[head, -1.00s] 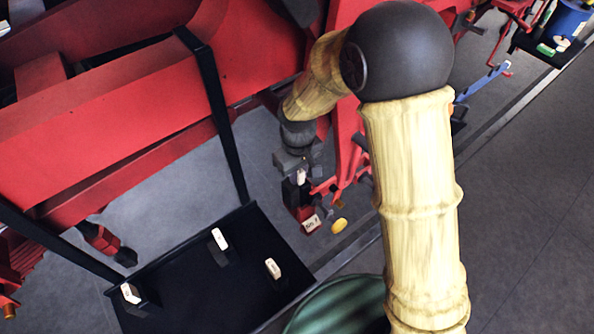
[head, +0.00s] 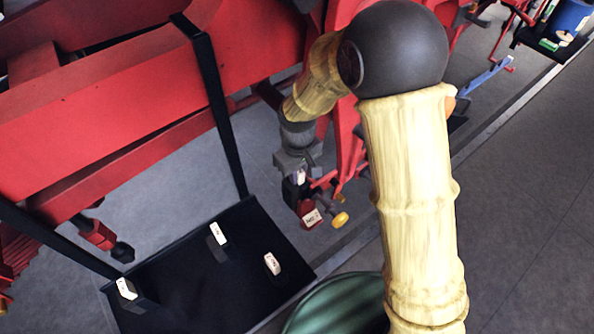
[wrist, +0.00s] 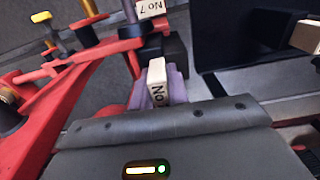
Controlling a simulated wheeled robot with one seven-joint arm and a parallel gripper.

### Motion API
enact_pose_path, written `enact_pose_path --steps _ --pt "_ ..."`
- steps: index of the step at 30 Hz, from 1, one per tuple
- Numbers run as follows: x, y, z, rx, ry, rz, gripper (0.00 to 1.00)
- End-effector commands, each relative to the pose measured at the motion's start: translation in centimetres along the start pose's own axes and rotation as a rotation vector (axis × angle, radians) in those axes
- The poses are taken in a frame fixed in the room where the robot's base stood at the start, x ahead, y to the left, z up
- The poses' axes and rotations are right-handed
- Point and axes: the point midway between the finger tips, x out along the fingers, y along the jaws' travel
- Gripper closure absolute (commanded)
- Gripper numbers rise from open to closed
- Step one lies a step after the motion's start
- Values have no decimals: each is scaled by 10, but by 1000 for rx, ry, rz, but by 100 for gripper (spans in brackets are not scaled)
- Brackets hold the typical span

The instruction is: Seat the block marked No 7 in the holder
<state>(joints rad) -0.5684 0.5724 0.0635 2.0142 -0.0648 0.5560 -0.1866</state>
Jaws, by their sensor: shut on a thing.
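My gripper (head: 298,172) is shut on a dark block with a white label (wrist: 157,84). The label reads "No" and its number is hidden. The block also shows under the gripper in the head view (head: 300,177). The red holder (head: 308,210) carries a white plate lettered No 7 (wrist: 152,8), seen small in the head view (head: 312,218). The held block is above and close to the holder in the head view. I cannot tell whether they touch. The inside of the holder is hidden.
A black tray (head: 190,300) hangs at lower left on dark straps, with three white-labelled blocks on it. A yellow knob (head: 341,219) sticks out right of the holder. Large red beams (head: 120,100) fill the upper left. Grey floor lies at right.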

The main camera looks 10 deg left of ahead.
Motion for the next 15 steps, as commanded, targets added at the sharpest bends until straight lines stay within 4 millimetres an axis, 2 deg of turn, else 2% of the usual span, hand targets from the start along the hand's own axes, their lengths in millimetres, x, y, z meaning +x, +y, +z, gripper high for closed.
enact_pose_path --steps 15 --pt "16 0 0 0 1 0 100"
